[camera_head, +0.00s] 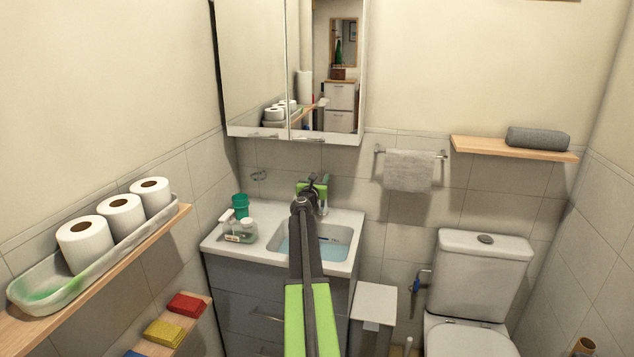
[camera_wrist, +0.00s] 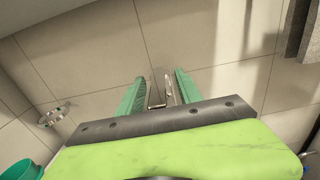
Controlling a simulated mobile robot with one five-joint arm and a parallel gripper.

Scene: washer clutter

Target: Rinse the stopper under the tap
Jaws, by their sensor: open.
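My gripper (camera_head: 313,183) is above the back of the washbasin, close to the wall, with my arm stretched over the basin. In the wrist view its two green fingers (camera_wrist: 159,88) are apart. A metal piece, apparently part of the tap (camera_wrist: 157,101), shows between or beyond them; I cannot tell if they touch it. In the head view the chrome tap (camera_head: 324,205) is partly hidden by my gripper. The basin (camera_head: 351,236) holds light blue water, with a thin dark item (camera_head: 328,239) in it. I cannot make out a stopper in either view.
A green cup (camera_head: 240,205) and a clear bottle (camera_head: 248,230) stand on the counter left of the basin. A mirror cabinet (camera_head: 249,70) hangs above. A towel (camera_head: 409,170) hangs on the right. A ring holder (camera_wrist: 54,116) is on the wall.

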